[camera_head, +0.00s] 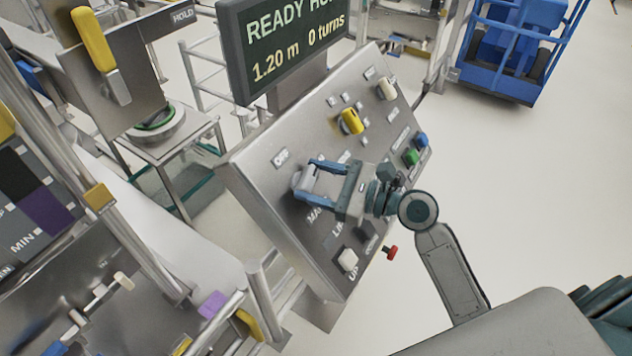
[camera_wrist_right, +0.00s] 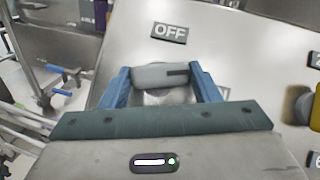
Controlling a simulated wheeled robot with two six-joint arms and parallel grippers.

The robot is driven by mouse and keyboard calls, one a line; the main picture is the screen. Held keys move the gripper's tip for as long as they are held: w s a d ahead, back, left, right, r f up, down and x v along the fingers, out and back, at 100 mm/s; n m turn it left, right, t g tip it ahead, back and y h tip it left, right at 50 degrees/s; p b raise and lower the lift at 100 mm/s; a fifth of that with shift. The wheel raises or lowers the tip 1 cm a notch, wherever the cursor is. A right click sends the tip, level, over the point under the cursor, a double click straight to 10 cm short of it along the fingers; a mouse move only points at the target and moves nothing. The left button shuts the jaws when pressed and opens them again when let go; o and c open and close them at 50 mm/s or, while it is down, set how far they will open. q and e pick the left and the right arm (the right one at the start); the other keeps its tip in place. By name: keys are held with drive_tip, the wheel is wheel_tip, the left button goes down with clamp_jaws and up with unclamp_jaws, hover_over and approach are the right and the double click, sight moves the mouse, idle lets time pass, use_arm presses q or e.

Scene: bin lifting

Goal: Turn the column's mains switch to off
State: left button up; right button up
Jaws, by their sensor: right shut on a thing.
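The mains switch is a grey knob on the sloping steel column panel (camera_head: 262,195), and only a sliver of the knob (camera_head: 299,181) shows in the head view. In the right wrist view the grey knob (camera_wrist_right: 158,76) lies crosswise between the blue fingers, with a dark mark toward its right end. An OFF label (camera_head: 281,157) is on the panel near it; in the right wrist view the label (camera_wrist_right: 170,33) is just above the knob. My right gripper (camera_head: 312,181) is shut on the knob. My left gripper is in neither view.
The panel also carries a yellow knob (camera_head: 350,122), a pale knob (camera_head: 387,88), green (camera_head: 410,157) and blue (camera_head: 421,140) buttons and a white rocker (camera_head: 348,260). A display (camera_head: 283,45) stands behind. Rails and pipes crowd the left; the floor at right is open.

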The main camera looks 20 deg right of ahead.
drive_tip(key=n+g, duration=0.1)
drive_tip(key=n, duration=0.1)
drive_tip(key=n+g+y, duration=0.1)
drive_tip(key=n, duration=0.1)
drive_tip(key=shift+w+d+r, duration=0.1)
drive_tip(key=shift+w+r, duration=0.05)
drive_tip(key=n+g, duration=0.1)
drive_tip(key=n, duration=0.1)
drive_tip(key=n+g+p, duration=0.1)
drive_tip(key=n+g, duration=0.1)
drive_tip(key=shift+w+r+g, duration=0.1)
drive_tip(key=shift+r+g, duration=0.1)
drive_tip(key=shift+g, duration=0.1)
drive_tip(key=n+g+p, duration=0.1)
drive_tip(key=n, duration=0.1)
drive_tip(key=n+g, duration=0.1)
drive_tip(key=n, duration=0.1)
drive_tip(key=n+g+h+p, duration=0.1)
drive_tip(key=n, duration=0.1)
drive_tip(key=shift+w+r+g+p, duration=0.1)
drive_tip(key=shift+r+g+p, duration=0.15)
drive_tip(key=shift+g+p, duration=0.1)
drive_tip(key=shift+a+n+g+h+p, duration=0.2)
drive_tip(key=shift+n+g+h+p, duration=0.45)
drive_tip(key=shift+n, duration=0.65)
drive_tip(key=shift+f, duration=0.1)
drive_tip(key=o, duration=1)
drive_tip(key=shift+d, duration=0.1)
